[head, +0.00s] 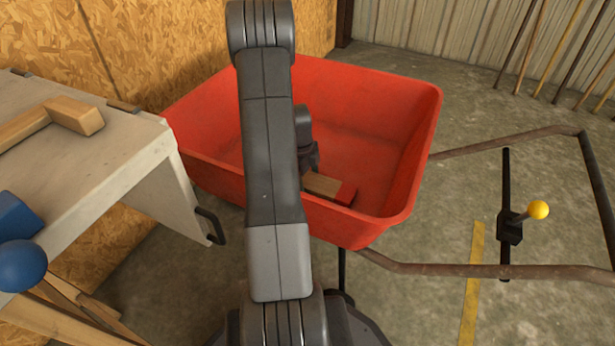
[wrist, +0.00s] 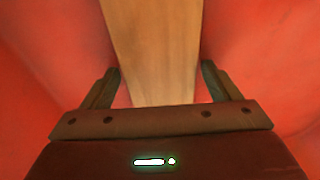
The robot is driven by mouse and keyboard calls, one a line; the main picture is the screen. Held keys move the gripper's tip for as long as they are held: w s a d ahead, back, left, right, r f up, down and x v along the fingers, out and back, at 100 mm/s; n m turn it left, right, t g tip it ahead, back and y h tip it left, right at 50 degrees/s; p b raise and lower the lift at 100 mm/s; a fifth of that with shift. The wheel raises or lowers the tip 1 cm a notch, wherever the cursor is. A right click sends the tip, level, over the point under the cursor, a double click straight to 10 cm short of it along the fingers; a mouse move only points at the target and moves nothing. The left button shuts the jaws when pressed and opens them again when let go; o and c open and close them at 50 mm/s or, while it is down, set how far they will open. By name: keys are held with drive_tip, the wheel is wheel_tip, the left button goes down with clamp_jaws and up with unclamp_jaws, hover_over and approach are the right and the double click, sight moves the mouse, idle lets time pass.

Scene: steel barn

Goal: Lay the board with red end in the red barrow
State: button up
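The board with the red end (head: 322,184) is inside the red barrow (head: 400,150), low down near its front wall. Its red end (head: 346,194) points right and towards me. My gripper (head: 312,168) is down in the barrow at the board's left part, partly hidden behind my arm. In the wrist view the bare wood of the board (wrist: 155,45) runs between the two fingers of my gripper (wrist: 161,80). Thin red gaps show between the board and both fingers, so the gripper is open around it. The red end is not in the wrist view.
A workbench (head: 120,165) stands at the left with another wooden piece (head: 75,115) and a blue object (head: 20,265) on it. The barrow's rusty handles (head: 480,270) reach right, near a yellow-knobbed lever (head: 538,210). Poles (head: 560,50) lean on the back wall.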

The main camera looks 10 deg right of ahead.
drive_tip(key=shift+o, duration=0.3)
drive_tip(key=shift+r, duration=0.1)
wheel_tip(320, 180, up, 12)
drive_tip(key=w+a+p, duration=0.1)
drive_tip(key=p, duration=0.3)
drive_tip(key=shift+a, duration=0.25)
